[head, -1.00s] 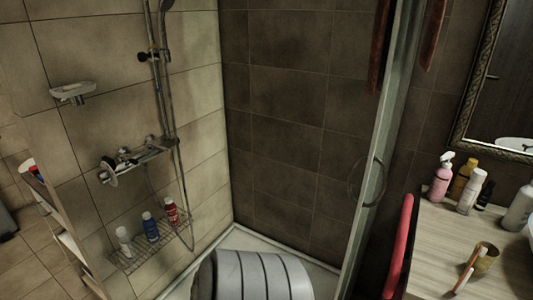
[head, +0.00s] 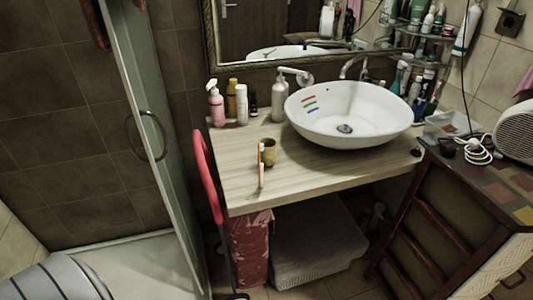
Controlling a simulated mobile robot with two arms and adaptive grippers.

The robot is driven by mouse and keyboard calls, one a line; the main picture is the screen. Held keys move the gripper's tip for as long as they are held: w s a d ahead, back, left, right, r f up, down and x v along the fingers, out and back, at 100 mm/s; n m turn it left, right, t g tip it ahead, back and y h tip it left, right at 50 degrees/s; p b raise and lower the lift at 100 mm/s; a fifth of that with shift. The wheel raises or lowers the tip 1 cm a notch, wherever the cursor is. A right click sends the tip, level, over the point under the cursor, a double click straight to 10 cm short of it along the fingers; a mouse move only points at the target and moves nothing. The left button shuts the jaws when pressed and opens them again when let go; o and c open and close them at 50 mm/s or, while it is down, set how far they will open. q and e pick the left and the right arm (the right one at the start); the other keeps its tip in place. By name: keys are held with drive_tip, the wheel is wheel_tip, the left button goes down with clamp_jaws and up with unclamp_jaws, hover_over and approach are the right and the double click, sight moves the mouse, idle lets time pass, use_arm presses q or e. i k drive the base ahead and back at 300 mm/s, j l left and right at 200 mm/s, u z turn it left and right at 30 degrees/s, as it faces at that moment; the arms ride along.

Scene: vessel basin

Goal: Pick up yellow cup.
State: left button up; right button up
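The yellow cup (head: 270,153) is small and dull yellow. It stands upright on the wooden counter (head: 235,180), left of the white vessel basin (head: 350,134). An orange and white toothbrush (head: 261,172) shows in front of its left side, and I cannot tell whether it touches the cup. Neither of my grippers is in view.
Several bottles stand behind the cup, among them a pink pump bottle (head: 216,105). A red chair back (head: 206,170) rises at the counter's left end. A glass shower door (head: 150,120) stands further left. A dark wooden cabinet (head: 440,215) is at the right.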

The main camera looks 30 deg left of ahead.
sight(268, 157)
drive_tip(key=i+l+u, duration=0.4)
drive_tip(key=i+u, duration=0.15)
drive_tip(key=i+l+u, duration=0.4)
drive_tip(key=i+j+u, duration=0.15)
